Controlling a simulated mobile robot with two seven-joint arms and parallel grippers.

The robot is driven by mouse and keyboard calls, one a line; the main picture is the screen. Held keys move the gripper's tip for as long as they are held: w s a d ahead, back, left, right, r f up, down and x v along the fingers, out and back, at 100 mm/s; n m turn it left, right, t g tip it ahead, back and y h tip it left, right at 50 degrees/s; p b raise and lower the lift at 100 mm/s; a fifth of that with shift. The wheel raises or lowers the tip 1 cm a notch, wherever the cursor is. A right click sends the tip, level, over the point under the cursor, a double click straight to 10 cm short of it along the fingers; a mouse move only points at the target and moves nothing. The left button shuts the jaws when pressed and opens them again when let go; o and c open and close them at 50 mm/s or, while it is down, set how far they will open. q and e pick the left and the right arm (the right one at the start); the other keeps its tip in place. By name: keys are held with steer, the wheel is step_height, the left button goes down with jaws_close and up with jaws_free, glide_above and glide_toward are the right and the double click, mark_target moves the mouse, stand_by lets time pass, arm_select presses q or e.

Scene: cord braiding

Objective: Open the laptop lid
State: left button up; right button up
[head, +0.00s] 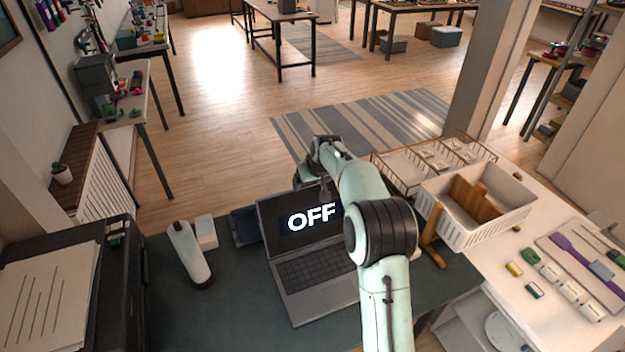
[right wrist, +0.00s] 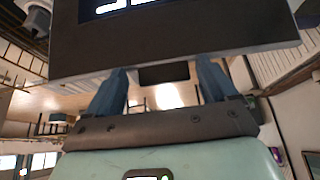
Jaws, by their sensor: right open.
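The laptop (head: 310,282) stands on the dark green desktop with its lid (head: 268,218) raised and its keyboard uncovered. Its screen faces me and reads OFF. My right arm reaches over the laptop and covers the right part of the lid and keyboard. My right gripper (head: 310,178) is at the lid's top edge, partly hidden. In the right wrist view, the gripper (right wrist: 163,78) has its two blue fingers wide apart with nothing held between them. The lid (right wrist: 180,45) is just past the fingertips; whether they touch cannot be told. My left gripper is not in view.
A white handheld device (head: 190,252) and a small white box (head: 205,232) lie left of the laptop. A black printer-like box (head: 118,290) with papers stands at far left. A white basket (head: 470,228) and wire tray (head: 400,180) are to the right. The desktop's front left is clear.

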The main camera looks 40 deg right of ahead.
steer(key=shift+w+a, duration=0.15)
steer(key=shift+r, duration=0.1)
steer(key=shift+r, duration=0.15)
steer(key=v, duration=1.3)
steer(key=shift+b, duration=0.4)
